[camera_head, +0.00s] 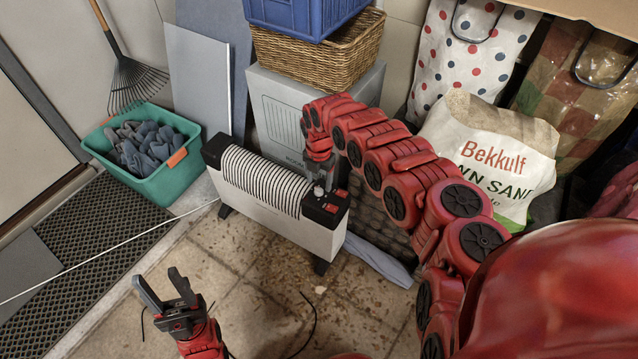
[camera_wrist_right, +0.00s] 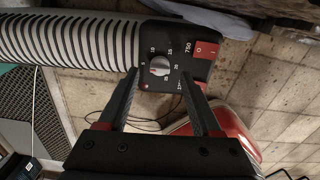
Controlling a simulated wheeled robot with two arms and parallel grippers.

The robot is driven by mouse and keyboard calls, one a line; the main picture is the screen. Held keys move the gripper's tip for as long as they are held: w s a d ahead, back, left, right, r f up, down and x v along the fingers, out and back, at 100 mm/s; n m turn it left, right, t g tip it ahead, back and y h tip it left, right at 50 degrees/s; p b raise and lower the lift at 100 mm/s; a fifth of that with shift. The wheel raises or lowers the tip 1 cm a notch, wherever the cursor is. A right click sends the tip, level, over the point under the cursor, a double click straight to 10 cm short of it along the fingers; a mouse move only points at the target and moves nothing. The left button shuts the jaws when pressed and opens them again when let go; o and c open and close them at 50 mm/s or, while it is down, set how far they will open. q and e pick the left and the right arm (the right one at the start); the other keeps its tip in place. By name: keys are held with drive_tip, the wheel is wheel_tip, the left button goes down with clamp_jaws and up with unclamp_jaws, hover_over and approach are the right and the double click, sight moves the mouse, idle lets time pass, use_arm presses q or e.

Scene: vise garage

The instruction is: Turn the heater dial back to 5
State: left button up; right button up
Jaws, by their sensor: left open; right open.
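The heater is a white body (camera_head: 268,212) with a ribbed top and a black control panel (camera_head: 328,207) at its right end. In the right wrist view, a light grey round dial (camera_wrist_right: 160,66) sits on the black panel, ringed by small white numbers. The exact number it points to is too small to tell. My right gripper (camera_head: 322,184) is above the panel, pointing down. In its wrist view the right gripper (camera_wrist_right: 160,82) is open, its fingers on either side of the dial. I cannot tell whether they touch it. My left gripper (camera_head: 160,285) is open and empty over the floor.
Two red switches (camera_wrist_right: 207,49) sit beside the dial. A green tub (camera_head: 150,170) with gloves stands left of the heater. A grey box (camera_head: 290,105) stands behind it, and a Bekkulf sand bag (camera_head: 490,155) to the right. A white cord (camera_head: 110,252) crosses the floor mat.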

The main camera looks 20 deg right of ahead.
sight(319, 188)
wheel_tip(319, 188, up, 14)
drive_tip(key=p, duration=0.3)
drive_tip(key=shift+r+p, duration=0.25)
drive_tip(key=shift+p, duration=0.1)
